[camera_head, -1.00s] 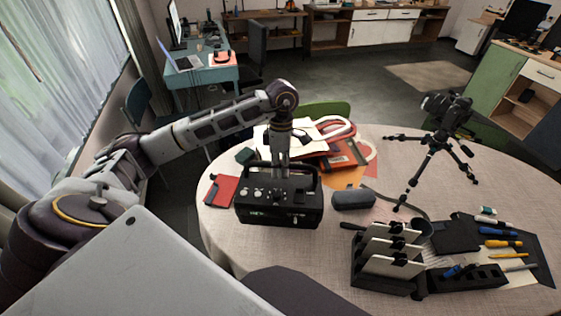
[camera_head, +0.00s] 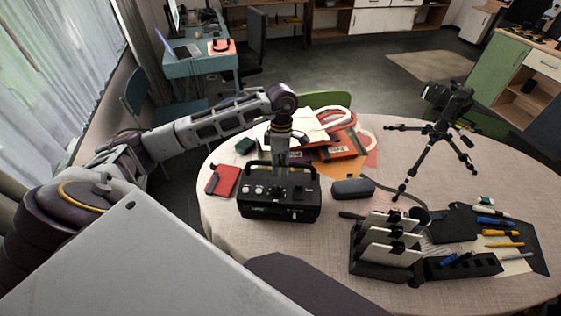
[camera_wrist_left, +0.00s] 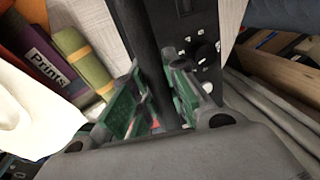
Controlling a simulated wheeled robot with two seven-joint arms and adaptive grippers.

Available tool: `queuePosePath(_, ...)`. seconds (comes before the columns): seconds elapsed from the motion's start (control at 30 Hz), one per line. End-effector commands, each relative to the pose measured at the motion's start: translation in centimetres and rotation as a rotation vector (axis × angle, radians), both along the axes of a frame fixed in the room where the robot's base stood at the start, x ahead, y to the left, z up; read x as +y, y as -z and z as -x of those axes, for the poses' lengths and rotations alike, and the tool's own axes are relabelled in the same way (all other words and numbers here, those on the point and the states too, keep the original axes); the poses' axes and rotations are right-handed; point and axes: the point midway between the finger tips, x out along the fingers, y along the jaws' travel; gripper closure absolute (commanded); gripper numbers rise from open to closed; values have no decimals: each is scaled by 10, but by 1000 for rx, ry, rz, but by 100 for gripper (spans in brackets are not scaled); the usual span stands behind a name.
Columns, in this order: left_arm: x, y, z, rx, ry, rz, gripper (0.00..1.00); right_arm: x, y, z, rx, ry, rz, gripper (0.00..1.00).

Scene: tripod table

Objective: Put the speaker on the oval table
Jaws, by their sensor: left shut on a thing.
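The speaker (camera_head: 279,204) is a black box with knobs on top and a carry handle. It is at the left part of the oval table (camera_head: 222,225), upright; I cannot tell whether its base touches the cloth. My left gripper (camera_head: 280,168) comes down from above and is shut on the speaker's handle. In the left wrist view, its green-padded fingers (camera_wrist_left: 152,98) are at the black handle, with the speaker's knobbed panel (camera_wrist_left: 203,55) beyond. My right gripper is not in view.
A red notebook (camera_head: 221,180) lies left of the speaker, a dark case (camera_head: 352,189) right of it. Folders (camera_head: 335,145) lie behind. A camera tripod (camera_head: 432,150), a black card rack (camera_head: 385,268) and pens (camera_head: 503,234) fill the right. The table's front left is bare.

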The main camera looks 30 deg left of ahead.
Motion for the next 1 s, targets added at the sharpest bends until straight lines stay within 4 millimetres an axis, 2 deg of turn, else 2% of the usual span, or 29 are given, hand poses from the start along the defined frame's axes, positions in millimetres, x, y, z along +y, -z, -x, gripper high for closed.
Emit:
queuePosePath(0.2, -1, 9, -1, -6, 1, 3, 100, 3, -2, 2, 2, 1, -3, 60)
queuePosePath(0.43, -1, 10, -1, -6, 1, 3, 100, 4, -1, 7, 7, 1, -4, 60)
queuePosePath(0.47, 0, 13, 0, -1, 1, 1, 84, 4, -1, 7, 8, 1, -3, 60)
queuePosePath(0.63, -1, 12, 0, -1, 1, 1, 63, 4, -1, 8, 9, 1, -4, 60)
queuePosePath(1.0, 0, 11, 0, -1, 1, 1, 63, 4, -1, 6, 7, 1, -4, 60)
